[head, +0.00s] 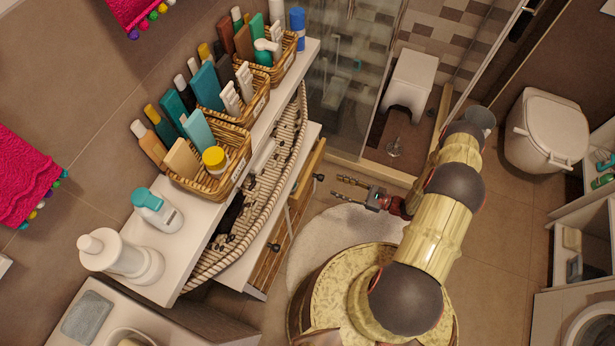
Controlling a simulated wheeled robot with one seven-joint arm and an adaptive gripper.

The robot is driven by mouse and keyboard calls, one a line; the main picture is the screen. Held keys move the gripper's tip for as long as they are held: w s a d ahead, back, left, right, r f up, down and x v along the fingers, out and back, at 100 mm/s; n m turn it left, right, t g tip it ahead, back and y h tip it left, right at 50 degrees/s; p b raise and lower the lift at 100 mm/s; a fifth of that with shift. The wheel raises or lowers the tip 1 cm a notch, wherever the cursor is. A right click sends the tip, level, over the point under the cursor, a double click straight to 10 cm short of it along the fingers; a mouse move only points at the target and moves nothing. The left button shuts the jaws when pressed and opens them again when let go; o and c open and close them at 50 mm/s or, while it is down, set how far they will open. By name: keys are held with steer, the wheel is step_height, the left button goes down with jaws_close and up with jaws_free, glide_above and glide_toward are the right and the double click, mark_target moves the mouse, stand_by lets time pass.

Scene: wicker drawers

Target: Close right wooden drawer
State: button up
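The right wooden drawer (311,171) is in the head view, at the upper end of the low white cabinet. It has a wooden front with a dark round knob (318,177) and appears to stand out from the cabinet further than its neighbour. The other wooden drawer (266,268), with a dark knob, is nearer the lower left. My gripper (338,188) is to the right of the right drawer's knob, with a small gap between them. Its two fingers are spread and point left at the drawer front. Nothing shows between them.
Wicker baskets (240,148) of bottles stand on the white shelf (200,215) above the drawers. A striped curved basket (270,190) lies below the shelf. A round pale rug (335,235) covers the floor under my arm. A glass shower panel (345,75) and a toilet (548,130) stand beyond.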

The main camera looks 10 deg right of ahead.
mark_target(322, 178)
steer(key=shift+n+y, duration=0.3)
steer(key=shift+n, duration=0.2)
steer(key=shift+r+b+x, duration=0.3)
steer(key=shift+x, duration=1)
steer(key=shift+r+b+x, duration=0.3)
steer(key=shift+r+x, duration=0.05)
steer(key=shift+x, duration=0.95)
steer(key=shift+r+b+x, duration=0.3)
steer(key=shift+x, duration=1.05)
steer(key=c, duration=0.3)
jaws_close()
